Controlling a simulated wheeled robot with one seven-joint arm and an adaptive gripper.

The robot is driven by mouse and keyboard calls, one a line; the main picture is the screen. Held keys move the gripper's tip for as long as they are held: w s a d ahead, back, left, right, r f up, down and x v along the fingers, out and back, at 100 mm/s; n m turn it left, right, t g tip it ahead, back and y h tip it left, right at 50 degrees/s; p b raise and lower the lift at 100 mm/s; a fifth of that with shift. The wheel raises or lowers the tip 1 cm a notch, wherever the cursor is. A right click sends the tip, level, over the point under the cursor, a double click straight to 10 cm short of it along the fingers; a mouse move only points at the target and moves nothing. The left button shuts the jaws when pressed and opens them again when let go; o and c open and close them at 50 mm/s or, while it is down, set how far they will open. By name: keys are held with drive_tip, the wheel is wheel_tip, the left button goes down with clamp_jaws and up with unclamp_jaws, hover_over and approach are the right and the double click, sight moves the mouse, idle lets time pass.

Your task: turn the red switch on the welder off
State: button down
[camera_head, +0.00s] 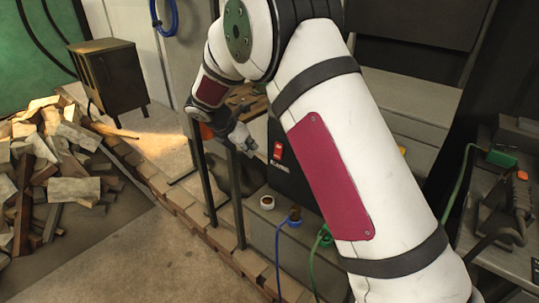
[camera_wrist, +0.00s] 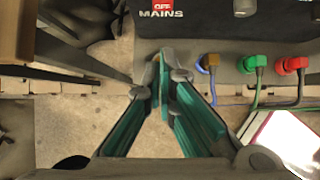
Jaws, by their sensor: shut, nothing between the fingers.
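The welder (camera_head: 290,182) is a black box, partly hidden behind my arm in the head view. Its red switch (camera_head: 277,150) shows on the front face above a white label; which way it is set is too small to tell. In the wrist view the welder front (camera_wrist: 200,30) fills the top, with a red patch marked OFF (camera_wrist: 162,7) above the word MAINS, cut by the frame's top edge. My gripper (camera_wrist: 160,62) is shut and empty, its tips below that label in the picture. In the head view my gripper (camera_head: 247,143) is just left of the switch, apart from it.
Dark upright posts (camera_head: 236,195) stand near my gripper. A wood pile (camera_head: 60,160) and a stove (camera_head: 108,75) are at the left. A bench (camera_head: 500,235) is at the right.

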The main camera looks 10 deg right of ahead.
sight(279, 151)
drive_tip(key=w+d+r+b+x, duration=0.1)
drive_tip(key=d+x, duration=0.1)
drive_tip(key=x, duration=1.1)
drive_tip(key=shift+r+b, duration=0.3)
drive_tip(key=shift+r, duration=0.05)
drive_tip(key=shift+w, duration=0.1)
drive_tip(key=shift+w+d+f, duration=0.2)
drive_tip(key=shift+d+f, duration=0.1)
drive_tip(key=shift+r, duration=0.1)
